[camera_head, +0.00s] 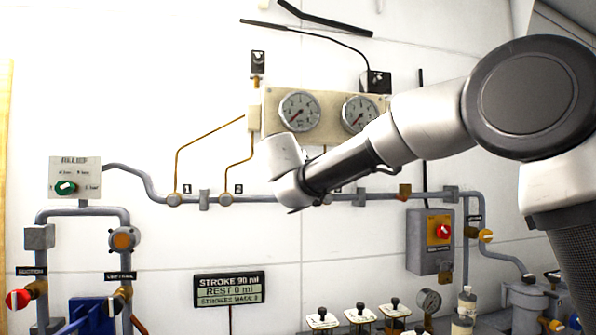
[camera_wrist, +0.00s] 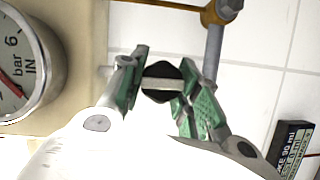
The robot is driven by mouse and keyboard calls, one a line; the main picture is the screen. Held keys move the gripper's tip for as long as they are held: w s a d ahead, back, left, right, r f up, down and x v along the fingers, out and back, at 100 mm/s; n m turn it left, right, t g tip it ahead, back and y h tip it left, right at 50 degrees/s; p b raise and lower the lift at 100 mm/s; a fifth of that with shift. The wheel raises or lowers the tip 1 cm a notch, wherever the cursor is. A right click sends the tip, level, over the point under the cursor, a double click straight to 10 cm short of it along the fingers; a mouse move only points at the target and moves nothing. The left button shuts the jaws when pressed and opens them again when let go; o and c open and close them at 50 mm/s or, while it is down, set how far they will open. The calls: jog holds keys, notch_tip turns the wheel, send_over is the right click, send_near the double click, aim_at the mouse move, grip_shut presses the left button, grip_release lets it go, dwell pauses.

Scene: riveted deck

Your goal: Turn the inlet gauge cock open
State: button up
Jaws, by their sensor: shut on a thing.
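The inlet gauge cock shows in the wrist view as a small black round knob (camera_wrist: 160,72) with a pale bar across it. The bar lies about level in that picture. My gripper (camera_wrist: 160,91) has its green-padded fingers on either side of the knob and is shut on it. The inlet gauge (camera_wrist: 17,75), marked "bar IN", is left of the knob on a cream panel (camera_wrist: 82,60). In the head view my arm's end (camera_head: 292,172) is just below the left gauge (camera_head: 299,111); it hides the fingers and the cock there.
A second gauge (camera_head: 360,113) is right of the first. A grey pipe (camera_head: 375,197) with brass fittings runs along the wall below. A red-knobbed box (camera_head: 430,242) is at right, a stroke display (camera_head: 229,289) below, and a relief plate (camera_head: 75,177) at left.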

jog(key=shift+f, duration=0.1)
jog(key=o, duration=1.1)
jog(key=shift+c, duration=0.2)
jog(key=s+a, duration=0.1)
jog(key=s, duration=1.1)
jog(key=shift+a+r, duration=0.15)
jog(key=shift+r, duration=0.3)
